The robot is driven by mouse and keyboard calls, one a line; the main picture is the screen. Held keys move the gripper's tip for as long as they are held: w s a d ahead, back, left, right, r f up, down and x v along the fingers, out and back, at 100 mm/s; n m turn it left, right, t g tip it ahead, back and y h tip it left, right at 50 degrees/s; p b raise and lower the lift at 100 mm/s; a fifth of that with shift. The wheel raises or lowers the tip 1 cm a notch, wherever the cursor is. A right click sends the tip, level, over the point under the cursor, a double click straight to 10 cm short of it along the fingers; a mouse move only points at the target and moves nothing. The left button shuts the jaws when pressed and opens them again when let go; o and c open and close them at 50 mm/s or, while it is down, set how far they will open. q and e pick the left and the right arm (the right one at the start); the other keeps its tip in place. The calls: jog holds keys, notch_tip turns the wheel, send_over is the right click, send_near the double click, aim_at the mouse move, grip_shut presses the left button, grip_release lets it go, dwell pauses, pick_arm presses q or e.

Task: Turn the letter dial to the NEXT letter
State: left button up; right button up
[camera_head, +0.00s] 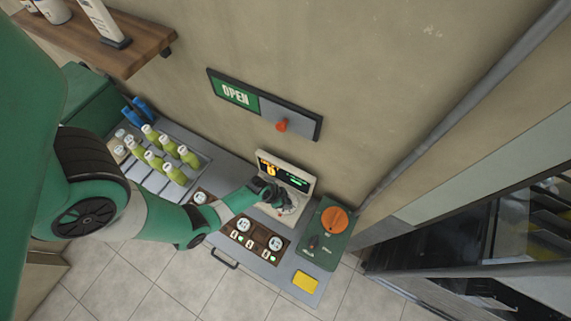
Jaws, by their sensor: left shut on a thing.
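The letter device is a cream-coloured box (297,215) with a dark lit screen (284,175) showing orange and green signs too small to read. My left gripper (279,199) is at the front of this box, just below the screen. It is shut on the dial there, which the dark fingers mostly hide. A small light part shows beside the fingertips. The letter that the dial points at cannot be read. My right gripper is not in the picture.
A green box with a large orange knob (335,220) stands right of the device. Several green bottles (168,155) stand left. An OPEN sign (236,94) hangs above.

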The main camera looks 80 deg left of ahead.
pick_arm(q)
jog(key=shift+m, duration=0.4)
jog(key=o, duration=1.4)
jog(key=shift+c, duration=0.2)
jog(key=p+v, duration=0.8)
jog(key=v, duration=0.3)
jog(key=shift+r+p, duration=0.3)
jog(key=shift+s+a, duration=0.1)
jog(key=shift+a, duration=0.05)
